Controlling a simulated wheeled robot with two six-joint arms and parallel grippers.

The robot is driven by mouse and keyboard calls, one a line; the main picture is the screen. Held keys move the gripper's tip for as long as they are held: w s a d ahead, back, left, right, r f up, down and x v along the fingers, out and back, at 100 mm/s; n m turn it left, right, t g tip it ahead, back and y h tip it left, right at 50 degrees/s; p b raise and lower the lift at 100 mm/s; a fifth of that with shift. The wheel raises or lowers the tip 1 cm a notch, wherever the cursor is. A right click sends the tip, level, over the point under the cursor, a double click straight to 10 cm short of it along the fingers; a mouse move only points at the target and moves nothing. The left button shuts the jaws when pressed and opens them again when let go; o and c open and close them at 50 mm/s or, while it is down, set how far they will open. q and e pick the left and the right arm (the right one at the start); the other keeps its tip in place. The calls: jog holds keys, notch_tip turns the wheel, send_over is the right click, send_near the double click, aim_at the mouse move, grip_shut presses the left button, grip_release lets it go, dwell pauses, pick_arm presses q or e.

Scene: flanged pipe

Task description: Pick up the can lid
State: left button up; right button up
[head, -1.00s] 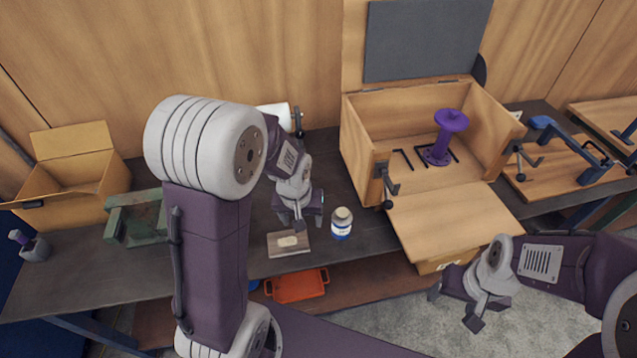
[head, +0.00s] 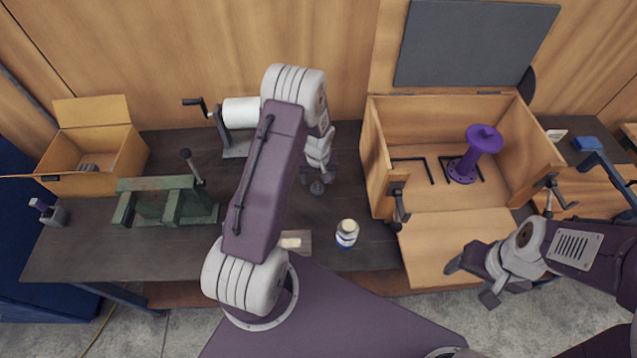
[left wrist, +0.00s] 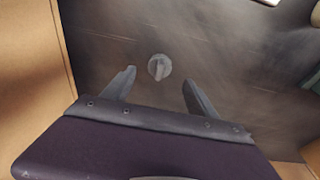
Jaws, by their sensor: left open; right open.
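A small round grey lid with a raised grip across its top (left wrist: 159,67) lies on the dark bench in the left wrist view. It looks like the can lid. My left gripper (left wrist: 158,84) is open and empty, with the lid just beyond and between its two fingertips, apart from both. In the head view my left gripper (head: 317,182) is over the bench, left of the open wooden box, and partly hidden by my arm; I cannot make out the lid clearly there. My right gripper (head: 472,278) is open and empty in front of the box's lowered flap.
The wooden box (head: 376,150) holds a purple flanged pipe (head: 469,156). A white jar with a blue label (head: 346,234) stands near the bench front. A green vise (head: 165,202), a paper roll (head: 240,112) and a cardboard box (head: 72,182) are to the left.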

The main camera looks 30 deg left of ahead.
aim_at(317, 186)
pick_arm(q)
jog(key=shift+s+f, duration=0.35)
jog(key=shift+w+f, duration=0.2)
jog(key=shift+f, duration=0.15)
jog(key=shift+w+a+f+p, duration=0.15)
jog(key=shift+w+f+p, duration=0.35)
jog(key=shift+w+f, duration=0.35)
jog(key=f, duration=0.2)
jog(key=p, duration=0.1)
jog(key=shift+w+a+f, duration=0.1)
jog(key=shift+a+f, duration=0.15)
jog(key=shift+f, duration=0.15)
jog(key=shift+s+f, duration=0.2)
jog(key=shift+f, duration=0.3)
jog(key=shift+w+f, duration=0.1)
jog(key=shift+w, duration=0.15)
jog(key=c, duration=1.3)
jog(key=shift+o, duration=0.2)
pick_arm(e)
jog(key=shift+w+r, duration=0.15)
jog(key=shift+r, duration=0.45)
jog(key=shift+w+r, duration=0.15)
jog(key=shift+r, duration=0.45)
